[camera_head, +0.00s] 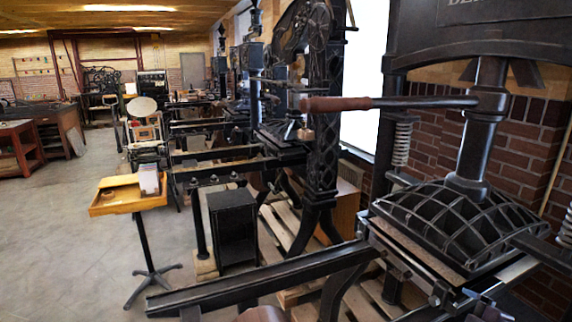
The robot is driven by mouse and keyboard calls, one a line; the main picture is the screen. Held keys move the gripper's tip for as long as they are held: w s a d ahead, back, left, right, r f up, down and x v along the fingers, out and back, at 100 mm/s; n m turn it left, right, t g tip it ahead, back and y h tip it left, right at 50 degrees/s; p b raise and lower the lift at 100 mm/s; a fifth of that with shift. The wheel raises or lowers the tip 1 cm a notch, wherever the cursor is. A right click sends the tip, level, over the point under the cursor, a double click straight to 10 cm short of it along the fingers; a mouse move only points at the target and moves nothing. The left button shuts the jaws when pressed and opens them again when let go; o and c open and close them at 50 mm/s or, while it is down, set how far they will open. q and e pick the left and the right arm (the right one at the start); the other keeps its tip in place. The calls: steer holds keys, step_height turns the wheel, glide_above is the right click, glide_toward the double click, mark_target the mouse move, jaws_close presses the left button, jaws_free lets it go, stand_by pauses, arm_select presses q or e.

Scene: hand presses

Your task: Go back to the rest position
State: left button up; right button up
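Neither of my grippers shows in the head view. A large black hand press fills the right side. Its bar ends in a brown wooden handle (335,104) that points left. The bar joins the dark upright spindle (476,130), which stands on a ribbed black platen (455,228). A dark rail (260,280) runs from the press toward the lower left. Nothing of mine is seen touching the handle, the platen or the rail.
A yellow wooden tray (115,207) on a thin black stand is left of centre. A black cabinet (233,228) stands behind the rail. More presses line the wall behind. Wooden work tables (60,130) are at the far left. The grey floor (60,235) at left is open.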

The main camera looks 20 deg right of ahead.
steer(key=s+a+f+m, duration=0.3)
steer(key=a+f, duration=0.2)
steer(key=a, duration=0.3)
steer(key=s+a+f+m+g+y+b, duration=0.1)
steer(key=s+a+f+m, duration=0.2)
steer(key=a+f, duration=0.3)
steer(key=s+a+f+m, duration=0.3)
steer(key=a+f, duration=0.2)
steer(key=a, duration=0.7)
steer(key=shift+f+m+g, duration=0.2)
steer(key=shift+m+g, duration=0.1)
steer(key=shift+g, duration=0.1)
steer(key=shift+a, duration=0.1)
